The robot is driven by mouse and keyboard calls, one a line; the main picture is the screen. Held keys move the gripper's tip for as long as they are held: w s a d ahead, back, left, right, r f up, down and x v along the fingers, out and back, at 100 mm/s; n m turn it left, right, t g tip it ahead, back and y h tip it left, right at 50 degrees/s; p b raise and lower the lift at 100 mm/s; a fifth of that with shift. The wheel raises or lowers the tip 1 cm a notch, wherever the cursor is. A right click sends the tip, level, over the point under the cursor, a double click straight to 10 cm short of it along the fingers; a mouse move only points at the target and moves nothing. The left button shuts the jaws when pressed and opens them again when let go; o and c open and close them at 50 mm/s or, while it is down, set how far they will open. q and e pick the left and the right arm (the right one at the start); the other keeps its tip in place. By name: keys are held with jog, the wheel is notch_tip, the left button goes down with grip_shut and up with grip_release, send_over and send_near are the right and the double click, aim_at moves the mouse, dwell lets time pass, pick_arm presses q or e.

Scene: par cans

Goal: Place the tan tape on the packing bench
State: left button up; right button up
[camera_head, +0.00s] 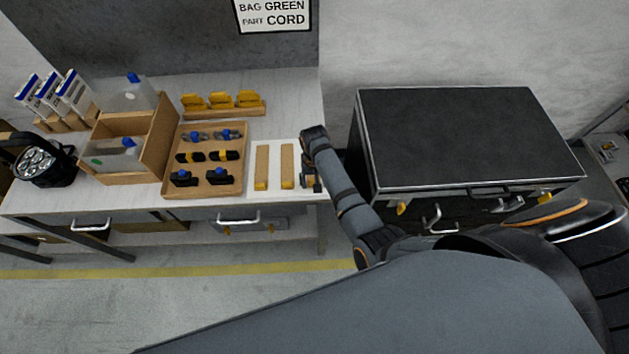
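I cannot pick out a tape roll for certain. Two tan strips (261,168) with yellow lower ends lie side by side on a white sheet (254,149) at the bench's right end; I cannot tell whether they are tape. The light-topped bench (290,97) fills the left and centre. One arm of mine, apparently the right, reaches in from the lower right. Its gripper (311,180) points down at the sheet's right edge, just right of the strips. Its fingers are small and dark, so its opening and any held thing cannot be made out. My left gripper is not in view.
A wooden tray (210,186) holds several blue, black and yellow pieces. Beside it are a wooden box (117,177), yellow pieces on a rack (221,100), white packets (74,92) and a black lamp (45,165). A dark-topped cabinet (455,135) with a bare top stands right.

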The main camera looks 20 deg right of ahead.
jog(key=shift+a+r, duration=0.1)
notch_tip(320, 180, up, 12)
jog(key=p, duration=0.8)
jog(key=shift+r, duration=0.1)
